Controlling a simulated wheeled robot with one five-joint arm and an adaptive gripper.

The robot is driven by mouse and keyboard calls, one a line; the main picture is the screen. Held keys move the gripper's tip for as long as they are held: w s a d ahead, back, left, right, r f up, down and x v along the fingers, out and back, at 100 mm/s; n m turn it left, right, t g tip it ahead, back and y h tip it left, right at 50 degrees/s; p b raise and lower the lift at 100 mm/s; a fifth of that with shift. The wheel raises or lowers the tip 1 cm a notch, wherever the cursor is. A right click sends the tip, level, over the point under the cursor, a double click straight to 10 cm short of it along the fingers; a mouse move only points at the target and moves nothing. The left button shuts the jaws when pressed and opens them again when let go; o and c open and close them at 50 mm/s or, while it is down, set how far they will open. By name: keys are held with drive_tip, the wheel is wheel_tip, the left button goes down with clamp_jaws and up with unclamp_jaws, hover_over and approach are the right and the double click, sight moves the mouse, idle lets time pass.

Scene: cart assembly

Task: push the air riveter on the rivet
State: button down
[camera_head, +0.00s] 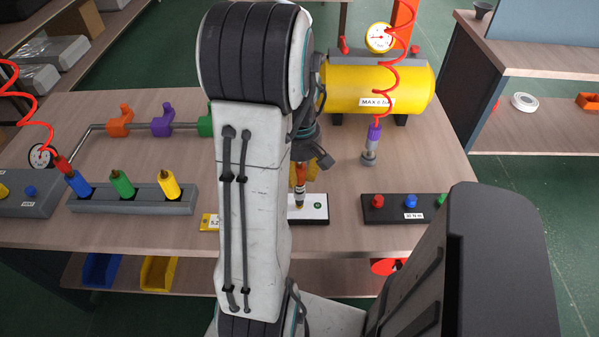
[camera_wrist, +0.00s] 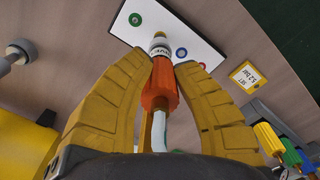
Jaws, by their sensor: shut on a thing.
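My gripper (camera_wrist: 163,64) is shut on the orange air riveter (camera_wrist: 160,88), with one yellow finger on each side of its body. The riveter has a white lettered band and a narrow yellowish tip, pointing at a white plate (camera_wrist: 150,15). In the head view the riveter (camera_head: 299,190) stands about upright above the plate (camera_head: 316,213), whose left part is hidden by my arm.
A yellow label (camera_head: 209,222) lies left of the plate. A black block (camera_head: 395,213) with coloured knobs stands to its right. A grey rack (camera_head: 132,203) of coloured tools is at left. A yellow air tank (camera_head: 378,88) and a hanging purple-topped tool (camera_head: 370,147) are behind.

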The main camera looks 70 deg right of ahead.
drive_tip(key=shift+f+b, duration=0.35)
drive_tip(key=shift+f, duration=0.15)
drive_tip(key=shift+r, duration=0.2)
idle(1.1)
drive_tip(key=shift+r+p, duration=2.5)
drive_tip(key=shift+r, duration=0.4)
drive_tip(key=shift+s, duration=0.1)
